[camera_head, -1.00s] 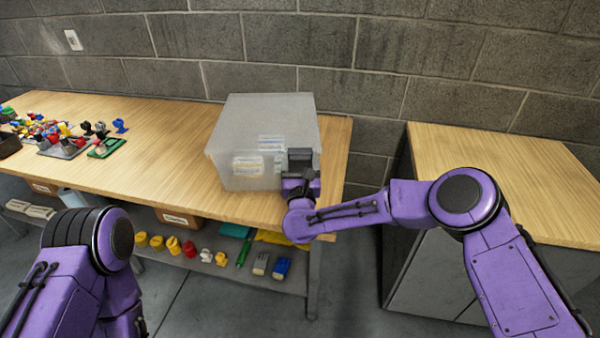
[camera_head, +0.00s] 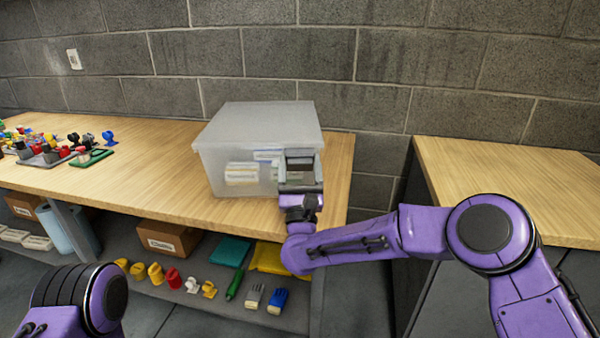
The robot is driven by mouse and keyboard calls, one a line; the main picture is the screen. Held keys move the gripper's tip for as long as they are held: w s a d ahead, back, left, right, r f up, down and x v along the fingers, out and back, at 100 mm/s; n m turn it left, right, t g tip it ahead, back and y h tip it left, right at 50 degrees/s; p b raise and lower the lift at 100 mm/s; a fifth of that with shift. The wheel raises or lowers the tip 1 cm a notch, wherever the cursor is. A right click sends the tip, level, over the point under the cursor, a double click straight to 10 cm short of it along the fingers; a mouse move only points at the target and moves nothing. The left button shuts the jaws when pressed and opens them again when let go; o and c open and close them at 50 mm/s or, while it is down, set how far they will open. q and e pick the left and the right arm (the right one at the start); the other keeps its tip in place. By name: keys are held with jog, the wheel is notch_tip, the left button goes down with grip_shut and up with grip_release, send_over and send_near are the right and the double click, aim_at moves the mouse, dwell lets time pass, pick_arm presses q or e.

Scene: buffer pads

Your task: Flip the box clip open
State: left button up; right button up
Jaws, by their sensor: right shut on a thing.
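A translucent lidded box (camera_head: 225,150) stands on the wooden workbench near its right end. White packs with labels (camera_head: 242,173) show through its front wall. My right gripper (camera_head: 299,163) is at the box's front right corner, just below the lid edge. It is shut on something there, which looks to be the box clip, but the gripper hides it. The lid looks closed. Of my left arm only a purple and black part shows at the bottom left; its gripper is out of view.
The wooden workbench (camera_head: 140,185) has coloured parts and fixtures (camera_head: 60,150) at its left. A second wooden-topped cabinet (camera_head: 500,185) stands at the right, across a gap. A block wall is behind.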

jog(key=o, duration=1.3)
jog(key=shift+b+v, duration=1.3)
jog(key=shift+v, duration=3.95)
